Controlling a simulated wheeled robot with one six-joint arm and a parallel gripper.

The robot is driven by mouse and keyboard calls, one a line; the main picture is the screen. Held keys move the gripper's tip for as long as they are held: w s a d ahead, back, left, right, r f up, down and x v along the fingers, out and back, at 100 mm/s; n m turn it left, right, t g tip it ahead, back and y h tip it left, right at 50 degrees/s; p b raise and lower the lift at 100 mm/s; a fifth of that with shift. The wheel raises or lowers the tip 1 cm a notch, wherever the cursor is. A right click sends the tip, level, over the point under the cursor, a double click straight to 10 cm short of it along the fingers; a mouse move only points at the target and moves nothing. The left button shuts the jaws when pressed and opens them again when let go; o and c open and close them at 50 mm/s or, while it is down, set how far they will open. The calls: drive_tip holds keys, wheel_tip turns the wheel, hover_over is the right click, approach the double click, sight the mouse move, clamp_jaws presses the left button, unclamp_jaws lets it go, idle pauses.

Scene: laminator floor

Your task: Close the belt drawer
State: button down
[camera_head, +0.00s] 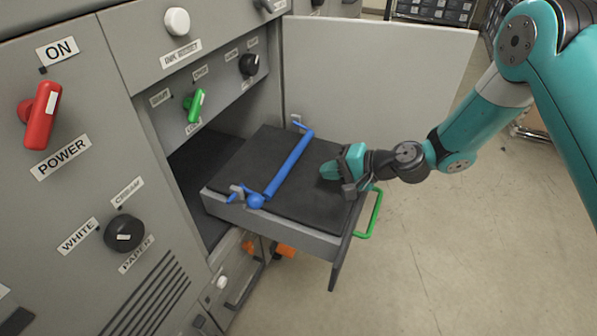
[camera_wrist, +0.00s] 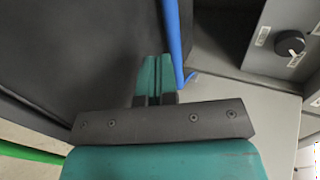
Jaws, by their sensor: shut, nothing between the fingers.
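The belt drawer (camera_head: 265,222) is pulled out of the grey machine, with a dark flat belt surface on top. A green handle (camera_head: 371,216) is on its outer right end; a green strip of it also shows at the lower left of the wrist view (camera_wrist: 30,152). A blue bar (camera_head: 290,163) lies across the drawer's top, and it also shows in the wrist view (camera_wrist: 173,40). My gripper (camera_head: 332,171) is shut and empty, over the outer part of the belt surface, inward of the handle. I cannot tell whether its tips touch the surface.
An open grey door panel (camera_head: 375,80) stands behind the drawer. The machine front carries a red power switch (camera_head: 42,115), a green lever (camera_head: 195,104) and black knobs (camera_head: 124,233). Orange parts (camera_head: 285,251) show below the drawer.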

sight(298, 179)
drive_tip(key=x, duration=0.5)
drive_tip(key=b+x, duration=0.1)
drive_tip(key=x, duration=0.1)
drive_tip(key=shift+a+r, duration=0.2)
drive_tip(key=shift+a, duration=0.2)
drive_tip(key=shift+w+a, duration=0.25)
drive_tip(key=shift+a, duration=0.15)
